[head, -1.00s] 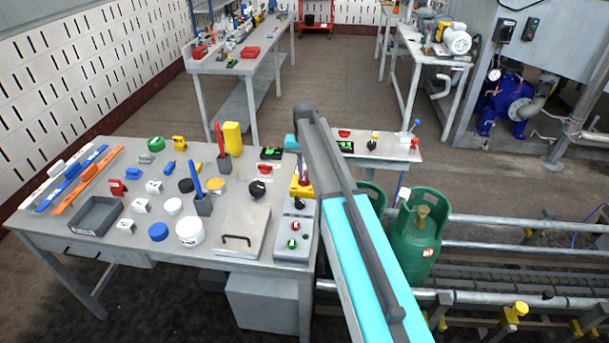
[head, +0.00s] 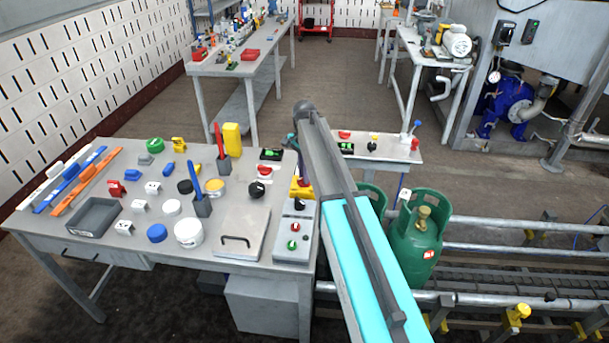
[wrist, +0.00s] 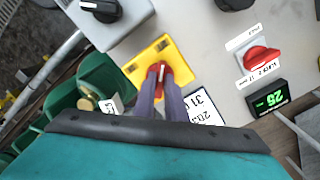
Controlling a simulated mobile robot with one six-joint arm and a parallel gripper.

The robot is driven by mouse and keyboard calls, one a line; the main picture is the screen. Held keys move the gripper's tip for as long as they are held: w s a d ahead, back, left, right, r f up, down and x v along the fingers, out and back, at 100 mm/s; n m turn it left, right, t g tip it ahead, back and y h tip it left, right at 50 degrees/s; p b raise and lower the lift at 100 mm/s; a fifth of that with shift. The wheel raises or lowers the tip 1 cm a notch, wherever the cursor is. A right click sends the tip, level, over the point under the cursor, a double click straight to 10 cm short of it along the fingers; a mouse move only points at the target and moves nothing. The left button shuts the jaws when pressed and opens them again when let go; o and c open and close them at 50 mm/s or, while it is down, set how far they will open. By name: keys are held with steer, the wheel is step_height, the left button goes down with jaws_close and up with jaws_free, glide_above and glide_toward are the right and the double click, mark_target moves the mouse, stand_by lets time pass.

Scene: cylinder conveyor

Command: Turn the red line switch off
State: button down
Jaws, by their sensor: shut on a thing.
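The red line switch looks like a red handle (wrist: 161,72) on a square yellow plate (wrist: 158,60) in the wrist view. My gripper (wrist: 160,78) is shut on the red handle, with one finger on either side of it. The fingers cover much of the handle. In the head view the yellow plate (head: 302,193) shows at the table's right edge, partly behind my arm. The fingers are hidden there.
A red rotary knob (wrist: 262,59) and a green-lit display (wrist: 268,99) stand beside the yellow plate. A grey box with a black knob (wrist: 100,8) is close on the other side. Green gas cylinders (head: 417,238) stand right of the table.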

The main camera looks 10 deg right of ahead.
stand_by(0.5)
steer(key=c, duration=1.8)
jaws_free()
steer(key=shift+r, duration=0.15)
step_height(320, 180, up, 14)
steer(key=b, duration=0.3)
steer(key=shift+f, duration=0.2)
